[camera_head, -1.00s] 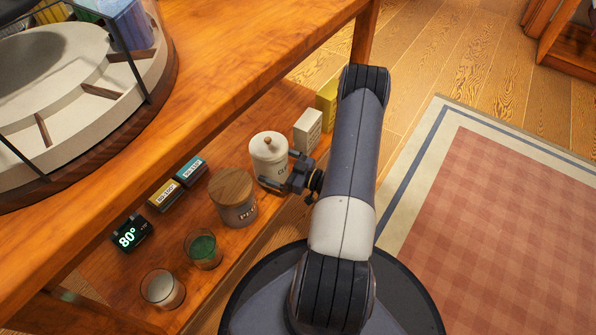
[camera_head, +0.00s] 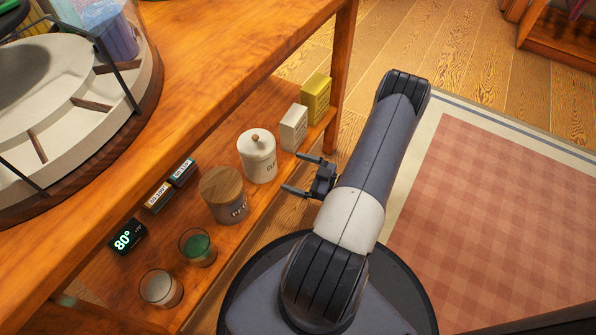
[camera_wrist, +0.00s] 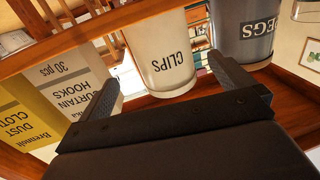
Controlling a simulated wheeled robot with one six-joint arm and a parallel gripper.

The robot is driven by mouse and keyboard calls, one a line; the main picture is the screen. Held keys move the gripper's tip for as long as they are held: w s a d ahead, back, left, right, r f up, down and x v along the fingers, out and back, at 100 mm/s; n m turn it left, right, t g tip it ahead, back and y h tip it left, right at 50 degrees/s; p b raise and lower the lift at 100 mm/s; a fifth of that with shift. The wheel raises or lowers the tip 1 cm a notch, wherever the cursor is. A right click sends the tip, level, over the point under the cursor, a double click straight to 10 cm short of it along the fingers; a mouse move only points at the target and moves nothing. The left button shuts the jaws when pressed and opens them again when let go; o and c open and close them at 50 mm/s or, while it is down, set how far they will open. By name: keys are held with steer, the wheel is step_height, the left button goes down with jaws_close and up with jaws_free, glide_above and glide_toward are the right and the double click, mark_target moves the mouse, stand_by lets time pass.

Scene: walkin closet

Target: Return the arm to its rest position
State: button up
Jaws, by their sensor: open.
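My gripper (camera_head: 303,175) is open and empty, just off the front edge of the lower shelf (camera_head: 215,260). Its fingers point left toward the shelf, near the white lidded clips jar (camera_head: 258,162). In the wrist view the two fingers (camera_wrist: 168,92) are spread apart, with the clips jar (camera_wrist: 165,60) seen beyond and between them. In the head view there is a gap between the fingertips and the jar. My arm reaches out over the floor between the shelf and the rug.
The checked rug (camera_head: 500,220) at right is clear.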

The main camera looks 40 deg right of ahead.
mark_target(261, 161)
stand_by(0.4)
steer(key=b+x, duration=0.3)
steer(key=x, duration=0.8)
steer(key=shift+w+a+f, duration=0.1)
steer(key=shift+w+a, duration=0.1)
steer(key=shift+w, duration=0.15)
steer(key=shift+w+f, duration=0.15)
steer(key=shift+r, duration=0.25)
